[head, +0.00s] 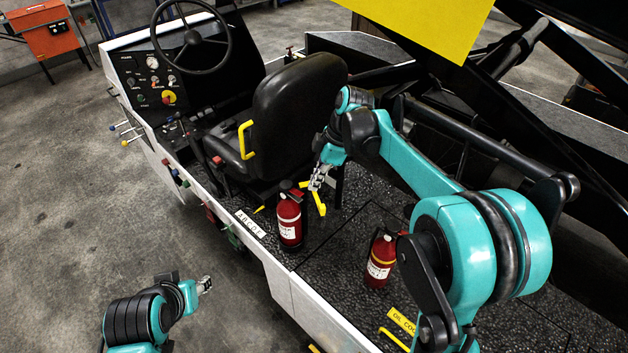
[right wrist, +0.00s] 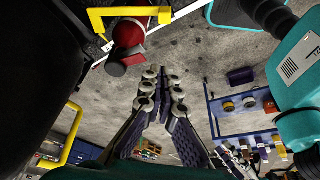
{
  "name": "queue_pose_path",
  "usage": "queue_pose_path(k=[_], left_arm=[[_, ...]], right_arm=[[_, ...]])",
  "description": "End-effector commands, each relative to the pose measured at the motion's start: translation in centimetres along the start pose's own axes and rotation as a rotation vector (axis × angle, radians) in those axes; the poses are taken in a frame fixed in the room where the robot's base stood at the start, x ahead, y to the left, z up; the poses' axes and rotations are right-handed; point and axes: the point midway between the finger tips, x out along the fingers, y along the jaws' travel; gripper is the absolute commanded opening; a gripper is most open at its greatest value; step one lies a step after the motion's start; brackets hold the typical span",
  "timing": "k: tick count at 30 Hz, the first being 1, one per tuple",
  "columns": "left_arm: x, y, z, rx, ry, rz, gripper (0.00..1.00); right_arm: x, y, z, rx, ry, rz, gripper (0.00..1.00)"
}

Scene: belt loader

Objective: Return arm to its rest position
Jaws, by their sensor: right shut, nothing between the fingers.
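My right arm, teal and black, reaches over the loader's deck in the head view. Its gripper (head: 318,178) hangs beside the black seat, above and to the right of a red fire extinguisher. In the right wrist view its fingers (right wrist: 159,80) are together with nothing between them. My left gripper (head: 204,285) is low at the left in the head view, over the concrete floor and apart from the loader. It is too small there to tell whether its fingers are open.
A red extinguisher (head: 289,219) stands beside the seat (head: 298,115); another (head: 380,260) stands near my right arm. The steering wheel (head: 190,38) and control panel (head: 152,85) are at the left. A yellow panel (head: 425,22) hangs above. Bare floor (head: 60,200) lies left of the loader.

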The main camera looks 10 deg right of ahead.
Motion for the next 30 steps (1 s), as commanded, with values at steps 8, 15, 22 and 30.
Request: queue_pose_path(k=[8,15,22,30], left_arm=[[0.2,0.0,0.2,0.0,0.0,0.0,0.4],[3.2,0.0,2.3,0.0,0.0,0.0,0.4],[6.8,0.0,4.9,0.0,0.0,0.0,0.4],[10.7,0.0,7.7,0.0,0.0,0.0,0.4]], right_arm=[[0.1,-0.3,0.1,0.016,-0.003,0.007,0.0],[1.5,-4.7,1.9,0.268,-0.037,0.124,0.0],[4.4,-11.0,5.2,0.632,-0.024,0.315,0.0],[9.9,-17.6,9.9,1.016,0.095,0.528,0.0]])
